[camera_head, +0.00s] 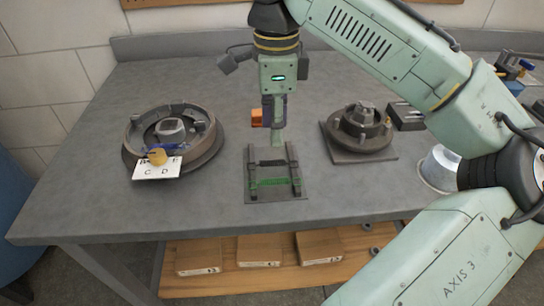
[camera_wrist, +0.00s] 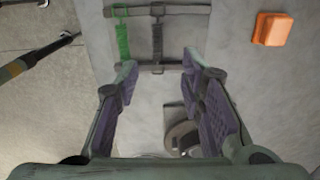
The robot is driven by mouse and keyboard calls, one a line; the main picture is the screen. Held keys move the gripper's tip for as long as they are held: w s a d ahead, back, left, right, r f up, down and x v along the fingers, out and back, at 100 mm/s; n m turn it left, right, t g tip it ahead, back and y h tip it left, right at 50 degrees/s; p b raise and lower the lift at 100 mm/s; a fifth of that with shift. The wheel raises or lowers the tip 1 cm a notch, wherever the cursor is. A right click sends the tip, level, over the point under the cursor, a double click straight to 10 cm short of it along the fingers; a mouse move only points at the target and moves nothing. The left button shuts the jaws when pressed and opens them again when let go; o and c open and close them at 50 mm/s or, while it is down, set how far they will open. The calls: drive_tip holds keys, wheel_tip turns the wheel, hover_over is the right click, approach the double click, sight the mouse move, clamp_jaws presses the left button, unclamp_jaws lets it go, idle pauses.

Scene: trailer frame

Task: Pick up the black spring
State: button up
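The black spring (camera_head: 270,162) lies across a dark flat holder (camera_head: 262,197) at the middle of the workbench. In the wrist view the black spring (camera_wrist: 157,42) spans between the holder's two bars (camera_wrist: 182,10). A green spring (camera_head: 268,183) lies parallel to it in the same holder, and it also shows in the wrist view (camera_wrist: 123,42). My gripper (camera_head: 279,148) is above the holder, near its far end in the picture. In the wrist view my gripper (camera_wrist: 158,72) is open, with nothing between its fingertips; the black spring lies ahead of the gap.
An orange block (camera_wrist: 272,29) is right of the holder in the wrist view. A large drum assembly (camera_head: 205,150) with a lettered white card (camera_head: 157,169) stands left; a smaller hub (camera_head: 360,128) on a plate stands right. Bare bench surface surrounds the holder.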

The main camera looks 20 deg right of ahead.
sight(273, 163)
drive_tip(key=f, duration=0.5)
drive_tip(key=f+p, duration=0.1)
drive_tip(key=f, duration=0.1)
drive_tip(key=shift+s+a+f, duration=0.1)
drive_tip(key=shift+a+f, duration=0.15)
drive_tip(key=shift+a, duration=0.05)
drive_tip(key=shift+c, duration=0.2)
clamp_jaws()
